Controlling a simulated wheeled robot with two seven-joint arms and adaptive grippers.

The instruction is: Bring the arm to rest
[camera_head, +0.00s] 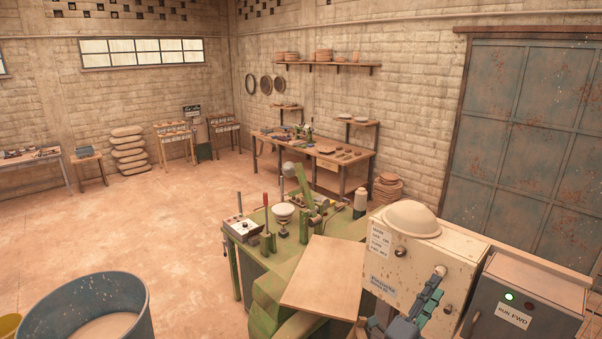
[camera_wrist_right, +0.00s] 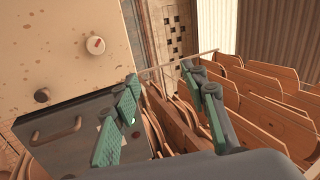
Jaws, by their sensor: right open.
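My right gripper (camera_head: 432,290) is in the lower right of the head view, in front of the cream control box (camera_head: 384,276). In the right wrist view its two green-padded fingers (camera_wrist_right: 165,108) stand wide apart with nothing between them. The cream box, with its knobs, also shows at the upper left of the wrist view (camera_wrist_right: 70,50). My left gripper is in neither view.
A grey cabinet (camera_head: 520,308) with a lit green lamp stands right of the cream box. A tan board (camera_head: 325,273) and a green bench (camera_head: 240,232) lie left. Rows of wooden panels (camera_wrist_right: 265,95) fill the wrist view's right. A blue tub (camera_head: 137,312) stands front left; open floor lies beyond.

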